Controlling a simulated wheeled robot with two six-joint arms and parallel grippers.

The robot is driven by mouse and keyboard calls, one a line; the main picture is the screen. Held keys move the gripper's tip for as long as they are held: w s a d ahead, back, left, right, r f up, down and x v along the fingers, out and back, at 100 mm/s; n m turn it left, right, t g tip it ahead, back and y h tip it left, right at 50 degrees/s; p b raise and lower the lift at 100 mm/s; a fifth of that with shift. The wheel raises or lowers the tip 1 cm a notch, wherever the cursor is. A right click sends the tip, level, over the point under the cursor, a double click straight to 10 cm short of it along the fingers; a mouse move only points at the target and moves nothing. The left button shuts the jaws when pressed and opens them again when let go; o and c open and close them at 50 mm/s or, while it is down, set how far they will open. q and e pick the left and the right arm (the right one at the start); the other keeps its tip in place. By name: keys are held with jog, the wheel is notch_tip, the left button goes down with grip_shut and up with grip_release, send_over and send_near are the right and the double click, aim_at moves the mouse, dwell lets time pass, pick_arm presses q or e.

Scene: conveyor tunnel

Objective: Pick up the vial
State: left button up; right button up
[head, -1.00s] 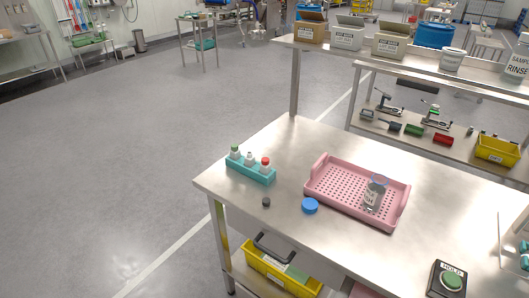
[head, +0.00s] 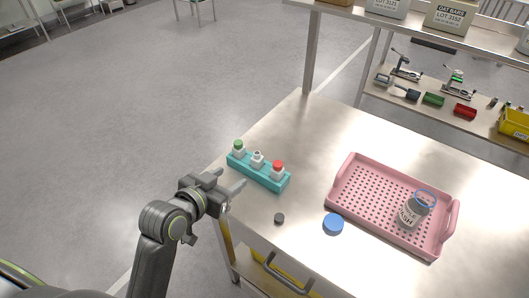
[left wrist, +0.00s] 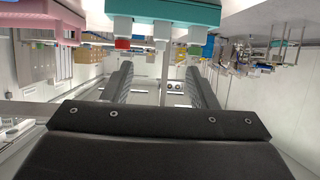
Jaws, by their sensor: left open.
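A teal rack (head: 262,178) stands near the left edge of the steel table and holds three small white vials. One vial has a green cap (head: 239,147), the middle vial (head: 257,159) shows no coloured cap, and one has a red cap (head: 277,168). A small dark cap (head: 279,218) lies on the table in front of the rack. My left gripper (head: 231,179) is open and empty, just left of and in front of the rack, apart from it. In the left wrist view the picture is upside down; the rack (left wrist: 165,14) shows at the top, beyond the open fingers (left wrist: 160,85). My right gripper is not in view.
A pink perforated tray (head: 345,170) holds a labelled jar (head: 410,213). A blue lid (head: 333,224) lies on the table between tray and rack. A drawer handle (head: 285,275) is below the front edge. Shelves (head: 460,38) stand behind. The table behind the rack is clear.

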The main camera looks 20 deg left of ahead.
aim_at(255, 159)
pick_arm(q)
jog(key=x, duration=0.3)
jog(key=p+x, duration=0.1)
jog(key=x, duration=0.7)
jog(key=shift+w+d+r+p, duration=0.1)
jog(key=shift+d+r+p, duration=0.1)
jog(key=shift+r+p, duration=0.1)
jog(key=shift+p+x, duration=0.35)
jog(key=shift+x, duration=0.6)
jog(key=shift+a+p+x, duration=0.15)
jog(key=shift+p+x, duration=0.05)
jog(key=shift+x, duration=0.8)
jog(key=shift+a+p+x, duration=0.1)
jog(key=shift+p+x, duration=0.05)
jog(key=shift+x, duration=0.8)
jog(key=shift+f, duration=0.15)
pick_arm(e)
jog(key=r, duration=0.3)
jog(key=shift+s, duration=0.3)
